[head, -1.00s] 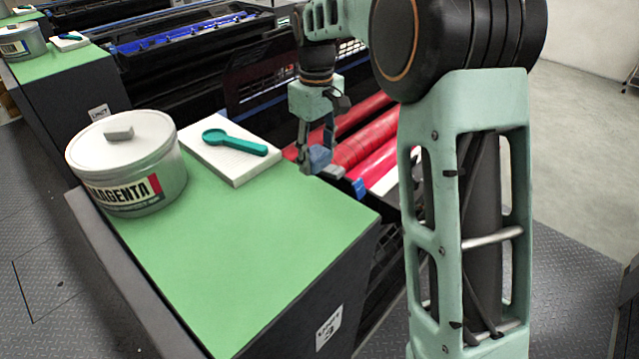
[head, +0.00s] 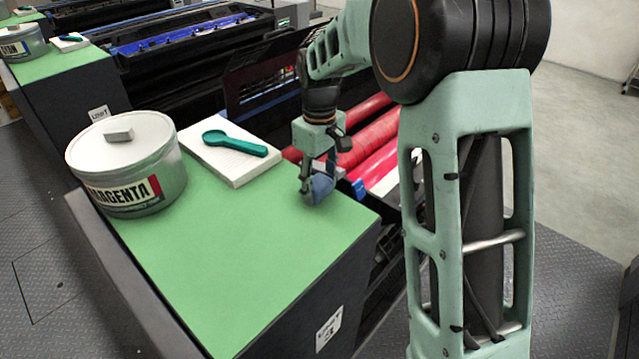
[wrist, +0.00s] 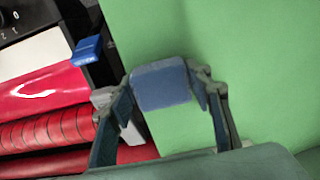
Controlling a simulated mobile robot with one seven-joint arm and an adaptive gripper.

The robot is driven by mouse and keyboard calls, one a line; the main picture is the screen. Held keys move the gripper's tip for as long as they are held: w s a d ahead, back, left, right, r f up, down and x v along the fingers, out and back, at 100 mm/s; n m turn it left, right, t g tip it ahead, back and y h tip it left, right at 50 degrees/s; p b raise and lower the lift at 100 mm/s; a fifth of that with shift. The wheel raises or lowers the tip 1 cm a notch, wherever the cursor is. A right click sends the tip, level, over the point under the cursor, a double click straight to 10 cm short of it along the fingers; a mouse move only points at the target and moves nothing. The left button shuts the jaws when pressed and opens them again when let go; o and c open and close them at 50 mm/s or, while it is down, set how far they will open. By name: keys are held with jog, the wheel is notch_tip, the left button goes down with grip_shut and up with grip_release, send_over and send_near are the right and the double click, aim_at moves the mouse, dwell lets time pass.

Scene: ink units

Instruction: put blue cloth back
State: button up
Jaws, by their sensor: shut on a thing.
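My gripper (head: 312,190) is shut on a folded blue cloth (head: 322,186) in the head view. It is over the right edge of the green bench top (head: 240,250), beside the red rollers. In the wrist view the cloth (wrist: 161,84) spans between the two fingers of my gripper (wrist: 165,88), with green surface behind it. I cannot tell whether the cloth touches the green top.
A magenta ink tin (head: 128,165) and a white pad (head: 225,158) with a teal spoon (head: 235,144) stand on the left and back. Red rollers (head: 370,140) and a blue tab (wrist: 88,50) lie close right. The front of the green top is clear.

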aim_at(320, 183)
jog(key=o, duration=1)
notch_tip(320, 183, up, 12)
jog(key=shift+r, duration=0.15)
